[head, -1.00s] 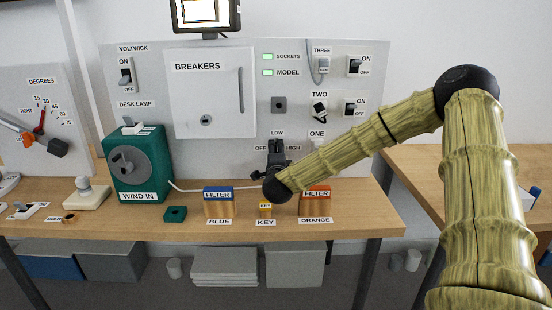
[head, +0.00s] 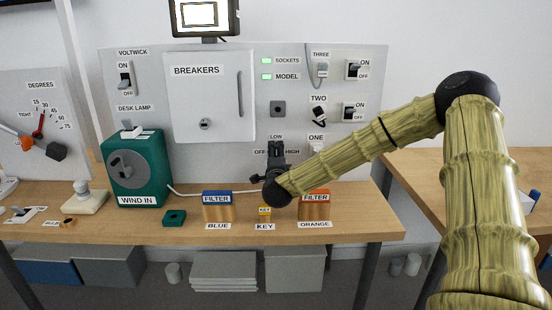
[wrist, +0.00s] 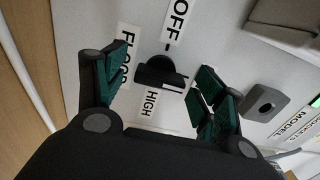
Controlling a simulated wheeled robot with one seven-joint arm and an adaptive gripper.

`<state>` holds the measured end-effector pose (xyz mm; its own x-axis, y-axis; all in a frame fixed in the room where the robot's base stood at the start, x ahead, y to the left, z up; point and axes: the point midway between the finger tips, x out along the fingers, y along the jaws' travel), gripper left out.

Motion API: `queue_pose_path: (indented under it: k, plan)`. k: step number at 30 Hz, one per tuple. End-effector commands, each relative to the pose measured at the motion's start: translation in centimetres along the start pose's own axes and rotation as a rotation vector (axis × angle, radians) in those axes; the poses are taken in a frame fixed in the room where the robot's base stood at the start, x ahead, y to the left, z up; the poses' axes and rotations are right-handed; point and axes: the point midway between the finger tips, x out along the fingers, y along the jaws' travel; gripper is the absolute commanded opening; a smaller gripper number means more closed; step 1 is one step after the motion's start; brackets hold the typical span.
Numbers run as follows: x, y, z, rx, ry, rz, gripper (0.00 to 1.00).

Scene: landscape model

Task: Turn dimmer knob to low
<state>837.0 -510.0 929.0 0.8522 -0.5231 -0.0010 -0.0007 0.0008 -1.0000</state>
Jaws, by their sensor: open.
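The dimmer knob (wrist: 158,72) is dark and round with a flat raised grip. In the wrist view it sits on the grey panel between the OFF label (wrist: 177,20) and the HIGH label (wrist: 150,102). My gripper (wrist: 164,68) is open, with one green-padded finger on each side of the knob. I see gaps between the fingers and the knob, and I cannot tell any contact. In the head view my gripper (head: 277,150) covers the knob, below the LOW label (head: 276,137). The wrist view does not show the LOW label clearly.
A square grey part with a dark hole (head: 278,108) is on the panel above. Switches (head: 354,110) are to the right. The breaker door (head: 212,100) is closed at left. Below stand the blue filter (head: 217,211), the key block (head: 264,211) and the orange filter (head: 315,207).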

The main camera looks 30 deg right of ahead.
Motion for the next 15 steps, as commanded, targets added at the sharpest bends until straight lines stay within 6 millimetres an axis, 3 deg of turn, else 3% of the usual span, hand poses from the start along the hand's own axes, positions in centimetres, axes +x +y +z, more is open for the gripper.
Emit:
queue_pose_path:
  k: [7, 15]
  plan:
    - [-1.5, 0.0, 0.1, 0.0, -0.002, 0.001, 0.7]
    - [-6.3, 0.0, 0.0, 0.0, -0.002, 0.002, 0.7]
